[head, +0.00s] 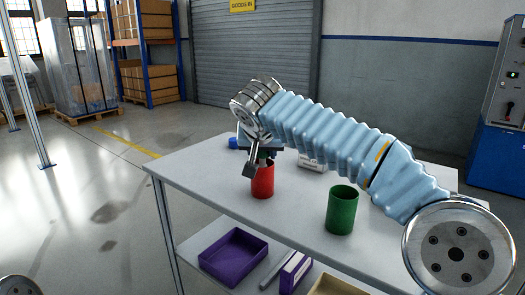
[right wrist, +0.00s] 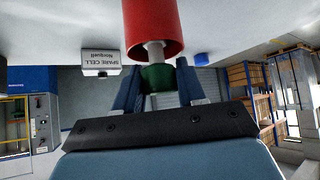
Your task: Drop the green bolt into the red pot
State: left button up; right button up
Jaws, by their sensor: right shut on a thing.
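The red pot (head: 263,184) stands upright on the white table, left of a green pot (head: 342,210). My right gripper (head: 259,158) is at its mouth, pointing down. In the right wrist view, the red pot (right wrist: 152,22) is at the top and my right gripper (right wrist: 158,88) is shut on the green bolt (right wrist: 157,78). The bolt's green head is between the fingers. Its pale shank points to the pot's mouth and overlaps the rim; how deep the tip sits is hidden. In the head view the bolt is hidden by the gripper. My left gripper is out of view.
A white box (head: 312,163) labelled SPARE CELL and a small blue object (head: 233,142) stand farther back on the table (head: 190,170). On the lower shelf are a purple tray (head: 233,257), a purple-and-white box (head: 295,272) and a tan tray (head: 335,287). The table's left part is clear.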

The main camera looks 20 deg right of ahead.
jog(key=shift+f+b, duration=0.35)
jog(key=shift+f, duration=0.3)
jog(key=o, duration=1.2)
jog(key=shift+s+f, duration=0.1)
jog(key=shift+f, duration=0.1)
jog(key=shift+r, duration=0.25)
jog(key=shift+r+p, duration=0.5)
jog(key=shift+p, duration=0.15)
jog(key=v, duration=1.2)
jog(key=shift+r+p, duration=0.2)
jog(key=shift+p, duration=0.1)
